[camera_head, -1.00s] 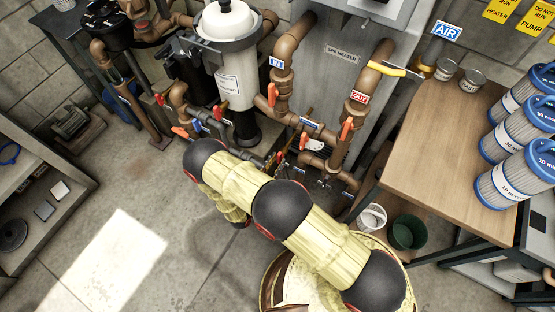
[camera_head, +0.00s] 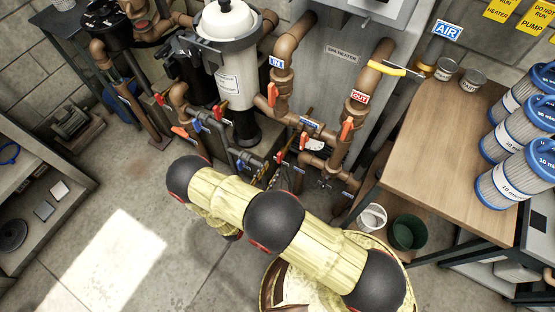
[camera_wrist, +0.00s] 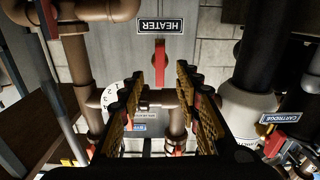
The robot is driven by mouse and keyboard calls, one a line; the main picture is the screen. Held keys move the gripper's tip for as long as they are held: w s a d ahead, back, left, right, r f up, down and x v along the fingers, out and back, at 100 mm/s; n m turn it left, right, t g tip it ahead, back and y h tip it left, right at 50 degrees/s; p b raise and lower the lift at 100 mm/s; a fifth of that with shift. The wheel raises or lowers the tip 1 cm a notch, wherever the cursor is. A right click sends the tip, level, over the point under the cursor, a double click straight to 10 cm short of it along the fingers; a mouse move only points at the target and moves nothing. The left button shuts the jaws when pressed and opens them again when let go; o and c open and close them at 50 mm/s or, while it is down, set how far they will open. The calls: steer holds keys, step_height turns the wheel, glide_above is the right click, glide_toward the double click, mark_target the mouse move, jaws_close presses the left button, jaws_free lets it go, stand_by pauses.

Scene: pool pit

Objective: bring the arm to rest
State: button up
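My gripper (camera_wrist: 157,90) shows in the wrist view with its two yellow-and-black fingers apart and nothing between them that it touches. A red valve handle (camera_wrist: 160,62) and brown pipe lie beyond the fingertips, apart from them as far as I can tell. In the head view my yellow arm with black joints reaches from the bottom right toward the valves, and the gripper is mostly hidden behind it.
Brown pipes (camera_head: 287,45) with red and orange handles stand in front of the grey spa heater (camera_head: 335,75). A white filter housing (camera_head: 228,70) stands left of them. A wooden table (camera_head: 430,150) with blue-capped cartridges is at right. The floor (camera_head: 190,255) at left is clear.

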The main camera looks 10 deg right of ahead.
steer(key=shift+v, duration=0.95)
